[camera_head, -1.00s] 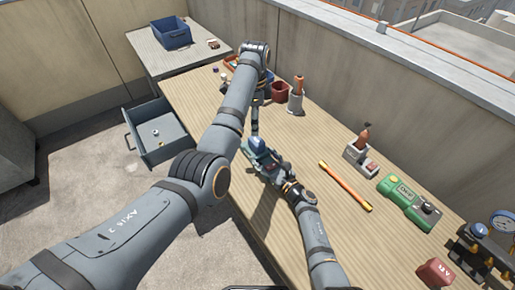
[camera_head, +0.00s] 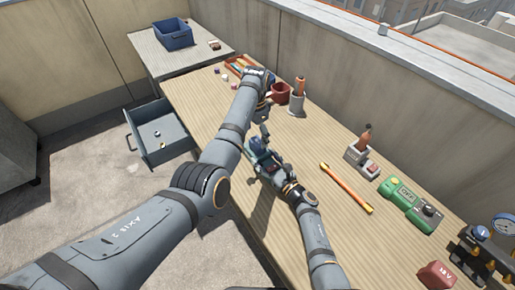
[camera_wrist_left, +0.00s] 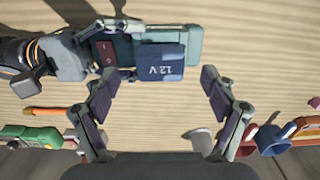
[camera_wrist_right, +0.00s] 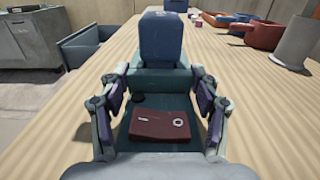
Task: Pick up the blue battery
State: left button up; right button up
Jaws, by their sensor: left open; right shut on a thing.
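The blue battery (camera_head: 257,143), marked "12 V" in the left wrist view (camera_wrist_left: 162,66), stands on a teal device (camera_wrist_left: 195,45). It also shows upright in the right wrist view (camera_wrist_right: 161,40). My right gripper (camera_wrist_right: 162,98) is shut on the teal device, one finger on each side. My left gripper (camera_wrist_left: 164,80) is open and empty above the bench; its fingers lie left and right of the battery and do not visibly touch it. My left forearm hides part of the bench in the head view.
The wooden bench (camera_head: 300,215) also holds an orange rod (camera_head: 347,188), a green meter (camera_head: 408,204), a grey holder (camera_head: 360,156), a dark red cup (camera_head: 280,93) and a grey cup (camera_head: 297,102). An open drawer (camera_head: 165,135) juts out at left. A blue bin (camera_head: 173,33) stands behind.

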aim_at(258, 141)
pick_arm(q)
jog(key=shift+w+d+f, duration=0.15)
jog(key=shift+f, duration=1.15)
jog(key=shift+w+d+f, duration=0.1)
jog(key=shift+w+f, duration=0.05)
jog(key=shift+f, duration=1.15)
jog(key=c, duration=1.5)
jog(key=shift+o, duration=0.2)
notch_tip(258, 141, up, 10)
jog(key=shift+r, duration=0.1)
pick_arm(e)
jog(key=o, duration=1.6)
jog(key=shift+o, duration=0.5)
jog(key=shift+o, duration=0.8)
